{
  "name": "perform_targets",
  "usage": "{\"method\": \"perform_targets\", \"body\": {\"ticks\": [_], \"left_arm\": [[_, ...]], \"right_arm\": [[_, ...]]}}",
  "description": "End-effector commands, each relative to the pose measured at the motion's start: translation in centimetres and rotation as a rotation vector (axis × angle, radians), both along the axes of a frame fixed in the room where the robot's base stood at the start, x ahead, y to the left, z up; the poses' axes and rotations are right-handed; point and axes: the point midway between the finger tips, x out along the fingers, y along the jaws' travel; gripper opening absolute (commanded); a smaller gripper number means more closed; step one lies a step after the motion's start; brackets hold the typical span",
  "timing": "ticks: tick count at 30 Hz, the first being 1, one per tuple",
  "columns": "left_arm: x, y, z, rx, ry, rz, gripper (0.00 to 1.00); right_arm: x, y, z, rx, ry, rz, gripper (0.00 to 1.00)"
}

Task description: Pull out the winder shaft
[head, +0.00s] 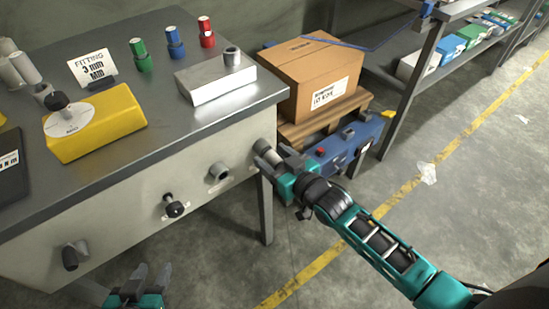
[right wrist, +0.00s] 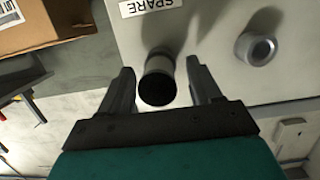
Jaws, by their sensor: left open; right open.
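The front panel (head: 130,203) of the metal bench carries several protruding fittings. A black-knobbed shaft (head: 174,207) sticks out near its middle, and a dark knob (head: 70,257) sits further left. I cannot tell which fitting is the winder shaft. My right gripper (head: 267,158) is open at the panel's right end, beside a grey cylinder (head: 263,146). In the right wrist view a cylinder with a dark end (right wrist: 158,80) stands between the open fingers (right wrist: 160,92), below a "SPARE" label (right wrist: 150,7). My left gripper (head: 150,278) is open and empty below the panel.
A grey ring socket (head: 220,172) sits between the right gripper and the black-knobbed shaft. On the bench top are a yellow block (head: 97,125), a white block (head: 215,80) and coloured spools. A cardboard box (head: 310,75) and shelving (head: 400,75) stand right of the bench.

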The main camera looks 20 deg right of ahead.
Motion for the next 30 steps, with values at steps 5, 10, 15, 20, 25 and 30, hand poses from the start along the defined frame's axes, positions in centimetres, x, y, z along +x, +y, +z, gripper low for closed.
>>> {"method": "perform_targets", "body": {"ticks": [5,10,15,20,25,30], "left_arm": [[-0.04,0.04,-0.07,0.001,0.003,0.000,0.43],[-0.15,0.12,-0.27,0.002,0.008,0.001,0.43],[-0.29,0.19,-0.47,0.004,0.012,0.002,0.43],[-0.36,0.23,-0.55,0.004,0.013,0.003,0.43],[-0.36,0.25,-0.54,0.005,0.013,0.003,0.43],[-0.37,0.27,-0.34,0.005,0.013,0.003,0.43]], "right_arm": [[-0.01,0.00,0.02,0.000,0.000,0.000,0.63],[-0.02,-0.02,0.02,0.000,0.000,0.000,0.46],[-0.03,-0.03,0.02,0.000,0.000,0.000,0.30],[-0.03,-0.03,0.03,-0.001,0.000,0.000,0.15],[-0.04,-0.03,0.03,-0.001,0.000,0.000,0.06],[-0.19,-0.10,0.07,-0.001,0.000,0.000,0.06]]}}
